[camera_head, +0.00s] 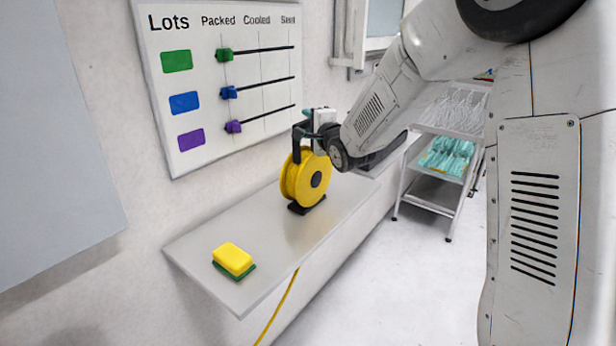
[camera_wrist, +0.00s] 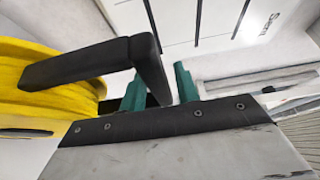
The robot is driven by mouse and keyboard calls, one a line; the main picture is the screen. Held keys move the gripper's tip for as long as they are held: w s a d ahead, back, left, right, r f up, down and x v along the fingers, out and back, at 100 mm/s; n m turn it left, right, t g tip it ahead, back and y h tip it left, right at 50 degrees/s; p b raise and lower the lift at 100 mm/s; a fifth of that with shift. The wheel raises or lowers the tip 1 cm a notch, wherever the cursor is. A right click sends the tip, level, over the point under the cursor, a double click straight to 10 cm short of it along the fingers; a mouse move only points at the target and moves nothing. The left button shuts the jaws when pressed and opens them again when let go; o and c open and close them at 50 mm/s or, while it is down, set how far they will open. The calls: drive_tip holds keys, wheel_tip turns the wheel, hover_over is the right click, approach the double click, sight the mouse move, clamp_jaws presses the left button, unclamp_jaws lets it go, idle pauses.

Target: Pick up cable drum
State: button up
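The yellow cable drum (camera_head: 304,181) stands upright on its black foot on the grey shelf (camera_head: 210,258). Its black handle rises on top. My gripper (camera_head: 314,120) is at the handle's height. In the wrist view, the drum (camera_wrist: 45,70) fills the left side, and its black handle (camera_wrist: 85,65) reaches across to my gripper (camera_wrist: 160,88). The two green fingers stand apart, one on each side of the handle's end post. A light gap shows between the post and the right finger. The lower part of the post is hidden.
A yellow sponge with a green base (camera_head: 233,260) lies near the shelf's front end. A yellow cable (camera_head: 277,312) hangs below the shelf edge. A lots board (camera_head: 220,75) with sliders is on the wall behind. A wheeled rack (camera_head: 440,172) stands at the right.

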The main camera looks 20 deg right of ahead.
clamp_jaws()
drive_tip(key=shift+r, duration=0.1)
